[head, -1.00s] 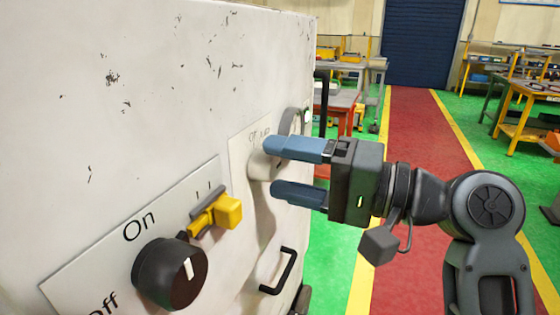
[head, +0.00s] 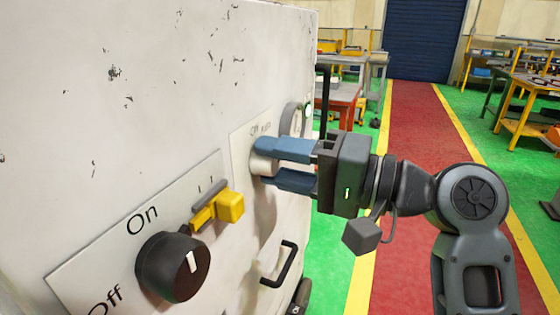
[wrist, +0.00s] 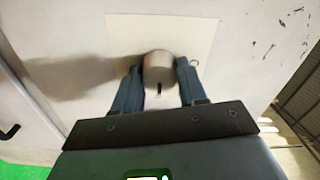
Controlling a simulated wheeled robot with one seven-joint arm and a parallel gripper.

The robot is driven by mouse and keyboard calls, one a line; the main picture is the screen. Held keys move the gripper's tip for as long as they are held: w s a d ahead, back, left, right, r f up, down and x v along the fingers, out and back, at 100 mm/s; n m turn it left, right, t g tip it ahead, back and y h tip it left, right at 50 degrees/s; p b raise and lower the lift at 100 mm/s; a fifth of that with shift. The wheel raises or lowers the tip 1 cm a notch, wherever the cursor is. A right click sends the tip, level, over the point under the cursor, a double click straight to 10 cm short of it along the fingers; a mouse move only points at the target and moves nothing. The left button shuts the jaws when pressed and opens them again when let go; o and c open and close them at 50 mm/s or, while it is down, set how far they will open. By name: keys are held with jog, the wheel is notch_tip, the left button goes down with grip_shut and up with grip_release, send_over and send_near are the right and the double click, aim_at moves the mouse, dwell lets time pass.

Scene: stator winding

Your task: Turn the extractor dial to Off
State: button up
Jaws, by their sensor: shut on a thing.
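The pale dial (head: 263,163) sits on a light label plate (head: 240,150) on the white cabinet's face. In the wrist view the dial (wrist: 158,68) is a round knob with a dark pointer mark facing the gripper body. My gripper (head: 268,166) is shut on this dial, with one blue finger on each side of it. The fingers also show in the wrist view (wrist: 159,82). The small lettering on the plate is too blurred to read in full. Which setting the pointer marks is unclear.
A large black dial (head: 172,268) marked On and Off is nearer, beside a yellow lever (head: 228,206). A round gauge (head: 290,118) and a black handle (head: 280,264) are on the cabinet. Workbenches (head: 525,95) stand beyond the red walkway.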

jog(key=shift+f+b, duration=0.1)
jog(key=shift+b, duration=0.2)
jog(key=shift+c, duration=0.2)
jog(key=n+b, duration=0.1)
jog(key=n, duration=0.1)
jog(key=n+b, duration=0.1)
jog(key=b, duration=0.1)
jog(key=shift+f+n, duration=0.2)
jog(key=shift+n, duration=0.2)
jog(key=n+b, duration=0.4)
jog(key=b, duration=0.1)
jog(key=shift+n, duration=0.3)
jog(key=n+b, duration=0.9)
jog(key=shift+r, duration=0.15)
jog(key=shift+n, duration=0.4)
jog(key=shift+r, duration=0.1)
jog(key=o, duration=1.1)
jog(key=shift+c, duration=0.2)
jog(key=shift+d, duration=0.15)
